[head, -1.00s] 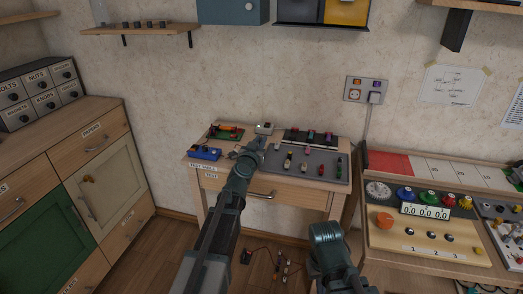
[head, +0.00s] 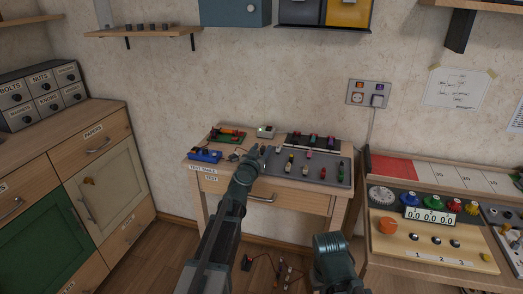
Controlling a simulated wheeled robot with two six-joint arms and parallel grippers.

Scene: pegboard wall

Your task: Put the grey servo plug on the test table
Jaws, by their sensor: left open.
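The test table (head: 315,200) is the small wooden table against the wall, with its label on the front left edge. My left gripper (head: 253,152) is over the middle of its top, open, seen from behind and small. A small grey piece (head: 234,157) lies on the top just left of the gripper, apart from it. It may be the grey servo plug, but it is too small to be sure. Part of my right arm shows at the bottom, without its fingers.
A blue device (head: 205,155), a green board (head: 227,135) and a small grey box (head: 266,131) stand on the table. A grey mat (head: 341,170) with several small parts covers its right side. A workbench (head: 430,235) stands to the right.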

